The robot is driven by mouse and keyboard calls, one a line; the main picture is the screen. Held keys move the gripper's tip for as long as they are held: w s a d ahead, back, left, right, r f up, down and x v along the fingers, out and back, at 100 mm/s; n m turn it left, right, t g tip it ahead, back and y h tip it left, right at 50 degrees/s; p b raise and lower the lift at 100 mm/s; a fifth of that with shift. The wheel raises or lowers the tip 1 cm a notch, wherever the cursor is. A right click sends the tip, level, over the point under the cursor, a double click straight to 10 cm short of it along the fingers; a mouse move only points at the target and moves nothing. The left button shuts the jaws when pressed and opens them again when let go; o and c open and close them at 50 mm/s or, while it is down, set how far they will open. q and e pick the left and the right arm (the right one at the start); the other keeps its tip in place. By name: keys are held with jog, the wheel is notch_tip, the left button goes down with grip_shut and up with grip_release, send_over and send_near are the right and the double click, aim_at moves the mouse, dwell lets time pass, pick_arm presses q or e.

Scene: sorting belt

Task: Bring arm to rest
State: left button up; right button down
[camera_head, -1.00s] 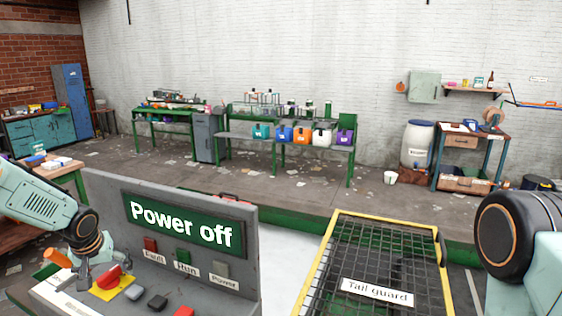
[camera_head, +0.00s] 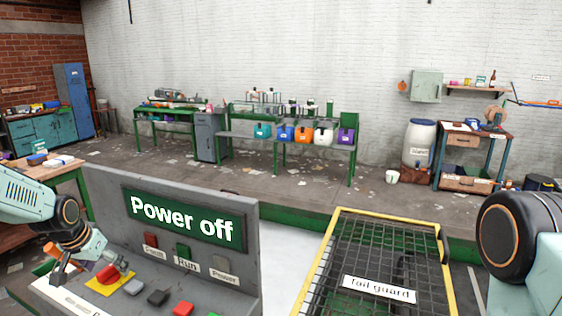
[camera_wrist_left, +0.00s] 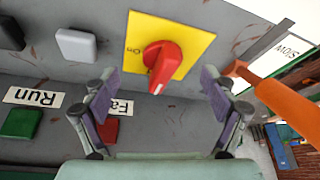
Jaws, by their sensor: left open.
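A control panel (camera_head: 95,180) stands at the lower left with a green display reading "Power off". A red rotary knob (camera_head: 107,273) sits on a yellow plate (camera_head: 98,283) on its desk; the knob also shows in the left wrist view (camera_wrist_left: 162,60). My left gripper (camera_head: 92,268) is just above the desk by the knob. In the left wrist view its two fingers (camera_wrist_left: 160,95) are spread wide and empty, with the knob beyond the gap between them, apart from both fingers. Part of my right arm shows at the right edge; its gripper is out of view.
An orange lever (camera_wrist_left: 285,105) lies close beside one left finger in the wrist view. Buttons stand on the desk, including a grey one (camera_head: 134,287). A yellow-framed tail guard (camera_head: 322,262) stands right of the panel. Benches line the back wall; the floor between is open.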

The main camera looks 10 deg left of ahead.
pick_arm(q)
jog(key=shift+a+f+m+h+b, duration=0.15)
jog(key=shift+m+h+b, duration=0.25)
jog(key=shift+m+b, duration=1)
jog(key=shift+b, duration=0.45)
